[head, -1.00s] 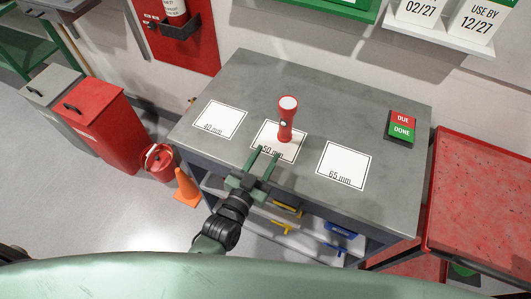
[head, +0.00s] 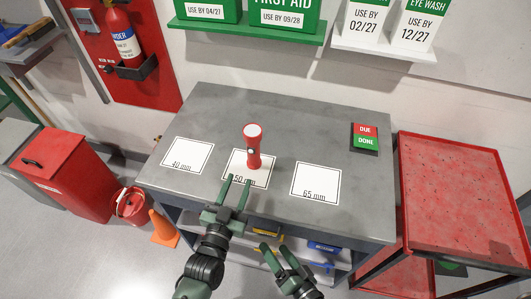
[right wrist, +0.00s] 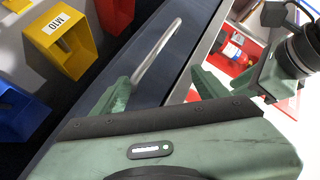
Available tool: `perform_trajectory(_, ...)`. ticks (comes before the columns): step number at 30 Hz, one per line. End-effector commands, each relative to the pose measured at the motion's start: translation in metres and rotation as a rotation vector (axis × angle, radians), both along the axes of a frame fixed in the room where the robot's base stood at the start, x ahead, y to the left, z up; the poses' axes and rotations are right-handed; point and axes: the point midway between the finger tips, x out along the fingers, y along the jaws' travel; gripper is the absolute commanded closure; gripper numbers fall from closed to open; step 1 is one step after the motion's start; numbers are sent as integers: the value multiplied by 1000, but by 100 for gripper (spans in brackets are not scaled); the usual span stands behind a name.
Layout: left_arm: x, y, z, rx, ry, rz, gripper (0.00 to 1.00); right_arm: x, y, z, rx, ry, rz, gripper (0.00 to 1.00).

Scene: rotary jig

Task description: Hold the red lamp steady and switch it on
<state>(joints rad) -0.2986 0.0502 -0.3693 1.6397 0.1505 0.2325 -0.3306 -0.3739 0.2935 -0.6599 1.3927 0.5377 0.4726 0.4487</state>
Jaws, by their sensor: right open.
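The red lamp (head: 253,157) stands upright on the white square marked 50 mm (head: 238,176), on the grey worktop. It has a pale round top and a small button on its near side. My left gripper (head: 239,181) is open and empty, its fingers pointing at the lamp from the near side, short of it. My right gripper (head: 276,247) is open and empty, lower and to the right, in front of the bench's near edge. The right wrist view shows its two spread fingers (right wrist: 165,85) with nothing between them; the lamp is not seen there.
Squares marked 40 mm (head: 188,155) and 65 mm (head: 316,182) flank the lamp's square. A DUE/DONE panel (head: 366,137) sits at the back right. Yellow (right wrist: 62,38) and blue (right wrist: 20,112) bins are under the bench. A red cart (head: 455,190) stands to the right.

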Motion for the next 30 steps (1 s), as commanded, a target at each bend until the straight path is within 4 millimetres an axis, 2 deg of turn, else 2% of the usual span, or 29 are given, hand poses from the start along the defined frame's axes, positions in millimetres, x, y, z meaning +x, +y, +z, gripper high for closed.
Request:
perform_trajectory(1, 0, 0, 0, 0, 0, 0, 64, 0, 7, 20, 67, -23, -9, 25)
perform_trajectory(3, 0, 0, 0, 0, 0, 0, 64, 0, 15, 46, 162, -49, -23, 25)
perform_trajectory(8, 0, 0, 0, 0, 0, 0, 64, 1, 22, 100, 362, -88, -52, 25)
perform_trajectory(11, 0, 0, 0, 0, 0, 0, 64, 18, 26, 130, 407, -134, -24, 25)
perform_trajectory(17, 0, 0, 0, 0, 0, 0, 64, 51, 47, 152, 238, -274, 90, 25)
perform_trajectory(22, 0, 0, 0, 0, 0, 0, 64, 89, 59, 166, 14, -401, 160, 25)
perform_trajectory(26, 0, 0, 0, 0, 0, 0, 64, 130, 58, 174, -221, -492, 175, 25)
perform_trajectory(30, 0, 0, 0, 0, 0, 0, 64, 170, 44, 181, -451, -551, 148, 25)
